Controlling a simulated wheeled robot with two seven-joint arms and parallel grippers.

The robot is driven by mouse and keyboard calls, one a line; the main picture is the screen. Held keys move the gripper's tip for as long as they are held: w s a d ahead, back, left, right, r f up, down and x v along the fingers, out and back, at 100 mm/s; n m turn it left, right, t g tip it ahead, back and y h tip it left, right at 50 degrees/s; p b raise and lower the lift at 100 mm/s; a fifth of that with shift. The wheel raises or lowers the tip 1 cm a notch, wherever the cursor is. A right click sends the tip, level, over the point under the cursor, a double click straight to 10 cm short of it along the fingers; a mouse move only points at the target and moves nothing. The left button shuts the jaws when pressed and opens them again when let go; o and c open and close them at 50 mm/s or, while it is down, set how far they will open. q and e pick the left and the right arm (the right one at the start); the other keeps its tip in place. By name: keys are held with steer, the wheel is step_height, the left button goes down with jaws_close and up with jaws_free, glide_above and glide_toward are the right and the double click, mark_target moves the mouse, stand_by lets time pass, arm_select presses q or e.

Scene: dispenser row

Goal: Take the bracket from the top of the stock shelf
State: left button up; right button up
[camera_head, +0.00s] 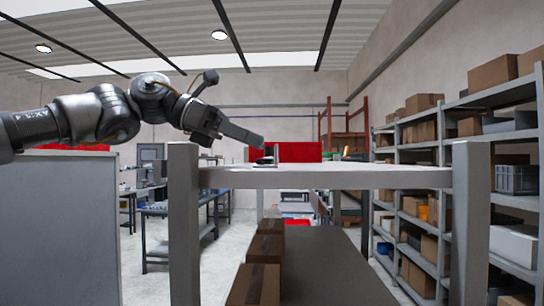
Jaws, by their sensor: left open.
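The stock shelf (330,177) stands in front of me, its light top seen almost edge-on. A small dark grey piece with an upright part, which looks like the bracket (266,160), sits on the top left of the middle. My left gripper (258,141) reaches in from the left over the shelf's left post. Its fingertips are just above the small piece and seem apart from it. The gripper is open, but its finger gap is hard to see from this side. My right gripper is not in view.
Small coloured items (346,154) show at the right of the shelf top or just behind it. Brown boxes (265,250) stand on the lower board. A grey panel (62,230) is at the left. Loaded racks (455,108) line the right wall.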

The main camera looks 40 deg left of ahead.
mark_target(276, 165)
arm_select(q)
steer(key=shift+w+d+f, duration=0.1)
steer(key=shift+w, duration=0.05)
steer(key=shift+w+p, duration=0.1)
steer(key=shift+p, duration=0.25)
steer(key=p+x, duration=0.2)
steer(key=x, duration=0.2)
steer(key=shift+w+d+f, duration=0.1)
steer(key=shift+d+f, duration=0.05)
steer(key=shift+d, duration=0.15)
steer(key=shift+w+d+f, duration=0.1)
steer(key=shift+w+d, duration=0.05)
steer(key=shift+a, duration=0.25)
steer(key=c, duration=0.4)
steer(key=shift+d, duration=0.15)
steer(key=c, duration=0.7)
